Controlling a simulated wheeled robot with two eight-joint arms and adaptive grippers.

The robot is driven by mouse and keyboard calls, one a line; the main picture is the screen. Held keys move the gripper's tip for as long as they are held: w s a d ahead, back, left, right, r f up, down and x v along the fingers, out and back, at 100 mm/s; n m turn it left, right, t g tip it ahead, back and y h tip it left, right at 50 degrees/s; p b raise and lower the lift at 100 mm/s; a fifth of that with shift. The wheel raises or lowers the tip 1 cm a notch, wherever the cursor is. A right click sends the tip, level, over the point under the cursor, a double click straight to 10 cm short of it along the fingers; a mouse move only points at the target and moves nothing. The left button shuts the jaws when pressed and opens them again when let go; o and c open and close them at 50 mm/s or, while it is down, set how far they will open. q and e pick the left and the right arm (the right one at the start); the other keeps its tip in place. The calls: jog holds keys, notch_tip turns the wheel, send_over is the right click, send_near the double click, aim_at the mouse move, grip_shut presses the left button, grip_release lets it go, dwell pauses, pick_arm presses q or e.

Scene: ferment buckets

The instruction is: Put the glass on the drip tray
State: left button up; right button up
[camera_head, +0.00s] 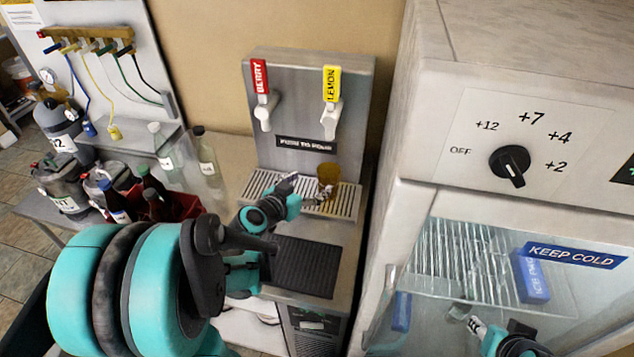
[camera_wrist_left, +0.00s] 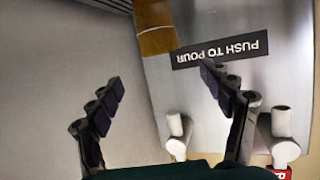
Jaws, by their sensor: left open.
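The amber glass (camera_head: 328,174) appears upright at the right part of the slatted drip tray (camera_head: 346,203), below the yellow LEMON tap (camera_head: 331,100). Its lower part is partly hidden by my left gripper (camera_head: 304,191). My left gripper is open, with its fingers over the tray at the glass's near left side. In the left wrist view, the glass (camera_wrist_left: 155,25) is cut off by the top edge, beyond the two spread fingers (camera_wrist_left: 165,90), with nothing between the fingertips. My right gripper (camera_head: 468,319) is low at the right, by the cooler; its opening is unclear.
A red BERRY tap (camera_head: 261,95) is left of the LEMON tap. A black mat (camera_head: 305,265) lies in front of the tray. Bottles (camera_head: 165,150) and a red crate (camera_head: 185,205) stand left. The cooler (camera_head: 420,220) closes off the right side.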

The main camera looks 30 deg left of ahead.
pick_arm(q)
jog(key=s+d+g+h, duration=0.1)
jog(key=s+d+g, duration=0.4)
jog(key=d, duration=0.5)
jog(key=s+d+f+g+y, duration=0.1)
jog(key=s+d+g, duration=0.1)
jog(key=s, duration=1)
jog(key=shift+s+d+n+y, duration=0.3)
jog(key=shift+d+y, duration=0.1)
jog(key=shift+d, duration=0.4)
